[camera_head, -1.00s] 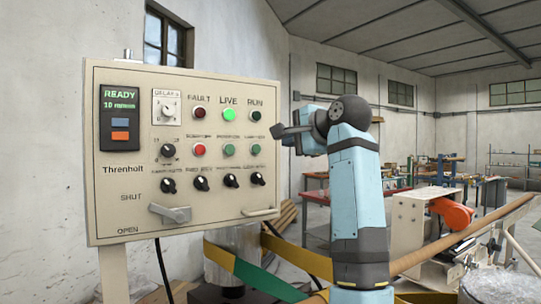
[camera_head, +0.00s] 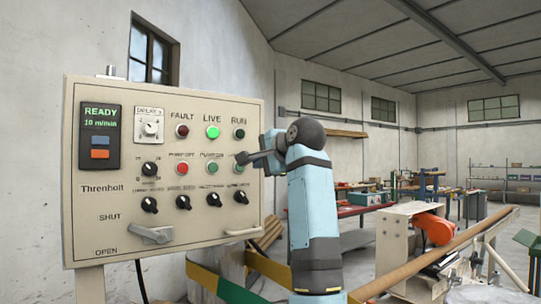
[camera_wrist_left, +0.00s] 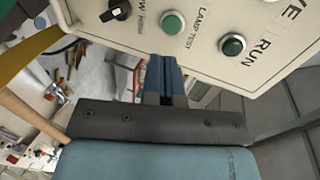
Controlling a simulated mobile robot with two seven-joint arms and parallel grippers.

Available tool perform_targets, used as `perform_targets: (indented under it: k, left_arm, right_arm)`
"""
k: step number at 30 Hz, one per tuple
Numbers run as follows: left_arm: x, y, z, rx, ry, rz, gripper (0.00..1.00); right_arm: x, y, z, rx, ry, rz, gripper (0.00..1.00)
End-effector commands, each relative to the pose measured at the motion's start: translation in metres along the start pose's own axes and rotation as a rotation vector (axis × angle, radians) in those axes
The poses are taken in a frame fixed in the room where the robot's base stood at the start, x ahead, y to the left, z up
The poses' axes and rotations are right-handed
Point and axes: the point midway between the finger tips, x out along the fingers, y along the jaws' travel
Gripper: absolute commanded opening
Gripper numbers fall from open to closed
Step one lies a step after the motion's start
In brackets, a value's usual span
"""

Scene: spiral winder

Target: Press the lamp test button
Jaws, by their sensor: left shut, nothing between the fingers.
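The lamp test button (camera_head: 239,169) is a green round button on the beige control panel (camera_head: 100,225), below the dark green RUN lamp (camera_head: 239,133). In the left wrist view the lamp test button (camera_wrist_left: 173,23) shows clear, with its label beside it. My left gripper (camera_head: 242,158) comes in from the right in front of the panel; its tip overlaps the button's upper edge in the head view. In the left wrist view the left gripper's fingers (camera_wrist_left: 164,62) are shut and empty, and stand apart from the button in the picture. Contact is not visible. My right gripper is out of view.
A red button (camera_head: 182,168) and another green button (camera_head: 210,167) sit left of the lamp test button. Several black knobs (camera_head: 183,202) lie below. A grey lever (camera_head: 151,234) and a handle (camera_head: 242,232) stick out lower down. The LIVE lamp (camera_head: 212,132) glows green.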

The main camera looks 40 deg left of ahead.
Motion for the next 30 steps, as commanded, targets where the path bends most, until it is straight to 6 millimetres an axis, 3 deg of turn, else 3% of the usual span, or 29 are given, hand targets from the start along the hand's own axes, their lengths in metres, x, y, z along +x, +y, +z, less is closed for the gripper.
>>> perform_targets:
  k: [6,12,30]
  left_arm:
    - [0.044,-0.005,0.001,0.001,-0.004,-0.002,0.00]
    - [0.066,-0.011,0.000,0.000,-0.002,-0.002,0.00]
    - [0.080,-0.014,0.000,-0.003,0.001,0.001,0.00]
  right_arm:
    - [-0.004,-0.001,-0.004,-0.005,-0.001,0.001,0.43]
    - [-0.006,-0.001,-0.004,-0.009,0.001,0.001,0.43]
    - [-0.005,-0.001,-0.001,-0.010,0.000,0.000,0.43]
